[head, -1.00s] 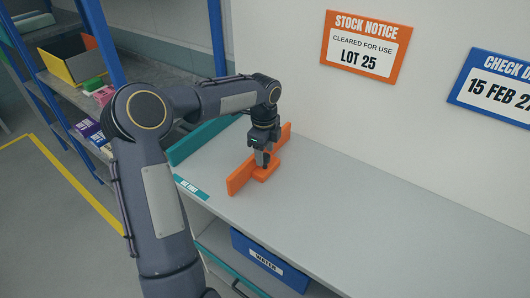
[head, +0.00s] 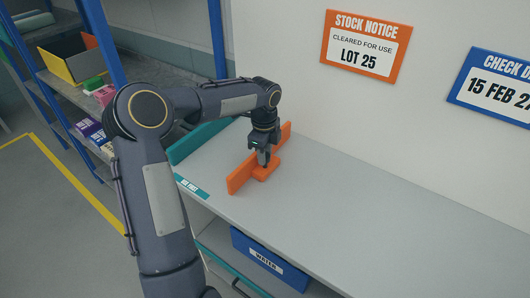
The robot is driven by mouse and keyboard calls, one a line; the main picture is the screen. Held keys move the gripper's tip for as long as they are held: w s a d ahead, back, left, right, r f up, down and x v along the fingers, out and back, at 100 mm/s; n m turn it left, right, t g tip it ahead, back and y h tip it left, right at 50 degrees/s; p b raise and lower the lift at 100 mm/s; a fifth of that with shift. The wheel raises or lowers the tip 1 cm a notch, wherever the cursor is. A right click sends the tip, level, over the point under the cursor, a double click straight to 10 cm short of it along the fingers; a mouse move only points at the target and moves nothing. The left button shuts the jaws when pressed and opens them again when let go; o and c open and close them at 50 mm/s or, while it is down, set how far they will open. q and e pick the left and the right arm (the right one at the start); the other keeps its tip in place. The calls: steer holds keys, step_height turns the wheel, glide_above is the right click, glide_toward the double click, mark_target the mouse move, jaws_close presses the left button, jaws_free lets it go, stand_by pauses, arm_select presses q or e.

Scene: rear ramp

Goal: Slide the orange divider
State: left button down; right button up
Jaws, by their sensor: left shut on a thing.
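The orange divider (head: 243,174) stands upright on the grey worktop near its left end, with a low orange foot on its right side. My left gripper (head: 264,161) points down at the divider's foot, just right of the upright panel. It is shut on the divider; the exact grip point is small and partly hidden by the fingers. My right gripper is not in view.
A teal board (head: 200,139) edges the worktop's left end, close to the divider. The worktop (head: 370,215) is clear to the right. A blue bin (head: 268,262) sits on the shelf below. A blue-framed rack (head: 105,45) stands at left.

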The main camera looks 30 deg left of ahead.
arm_select(q)
steer(key=s+d, duration=0.1)
steer(key=d, duration=2.1)
steer(key=s+d, duration=0.1)
steer(key=d, duration=1.1)
steer(key=shift+s, duration=0.35)
steer(key=c, duration=1.1)
jaws_free()
steer(key=shift+o, duration=0.2)
step_height(320, 180, up, 8)
steer(key=shift+s+b, duration=0.15)
steer(key=shift+b, duration=0.25)
steer(key=shift+f, duration=0.1)
